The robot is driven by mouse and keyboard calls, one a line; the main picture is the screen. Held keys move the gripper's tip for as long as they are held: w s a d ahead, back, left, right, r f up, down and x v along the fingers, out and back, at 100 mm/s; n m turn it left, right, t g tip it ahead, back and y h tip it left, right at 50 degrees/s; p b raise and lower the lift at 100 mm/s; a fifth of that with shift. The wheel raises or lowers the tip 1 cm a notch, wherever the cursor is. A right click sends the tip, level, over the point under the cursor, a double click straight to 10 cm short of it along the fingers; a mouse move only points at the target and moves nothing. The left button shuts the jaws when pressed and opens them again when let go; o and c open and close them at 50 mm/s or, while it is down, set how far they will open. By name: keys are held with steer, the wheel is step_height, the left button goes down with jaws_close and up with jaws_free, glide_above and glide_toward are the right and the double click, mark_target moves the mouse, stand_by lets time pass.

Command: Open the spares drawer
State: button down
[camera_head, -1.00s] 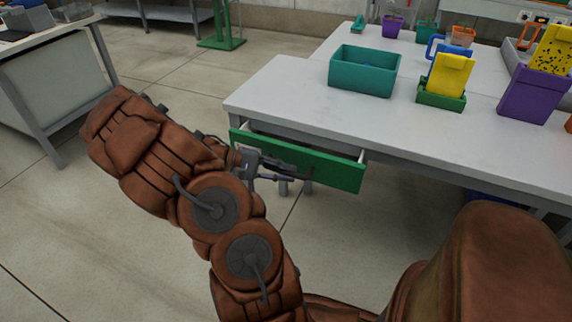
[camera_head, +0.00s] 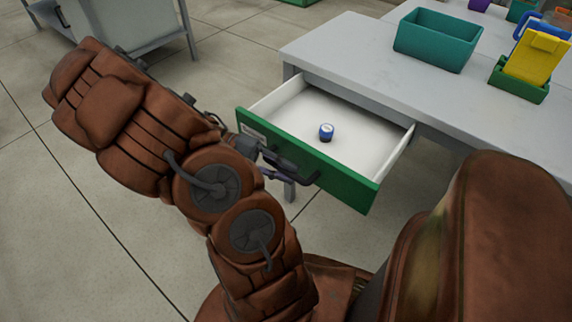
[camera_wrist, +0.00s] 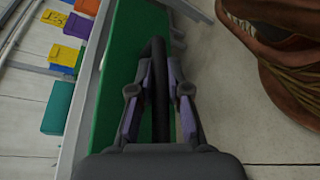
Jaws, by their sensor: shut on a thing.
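The spares drawer (camera_head: 345,190) has a green front and a white inside, and it stands well out from under the grey bench (camera_head: 335,52). A small blue and white round item (camera_head: 326,132) stands upright on its floor. My gripper (camera_head: 300,176) is at the drawer front, shut on the dark bar handle (camera_wrist: 160,95). In the wrist view the two fingers (camera_wrist: 159,90) lie on either side of the handle, with the green front behind.
A teal bin (camera_head: 437,40) and a green bin (camera_head: 518,83) holding a yellow card (camera_head: 535,58) stand on the bench top. Another grey table (camera_head: 130,30) stands at the upper left. The floor left of the drawer is clear.

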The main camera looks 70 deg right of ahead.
steer(key=c, duration=1.1)
jaws_free()
steer(key=shift+c, duration=0.2)
steer(key=shift+w, duration=0.1)
steer(key=shift+v, duration=3.7)
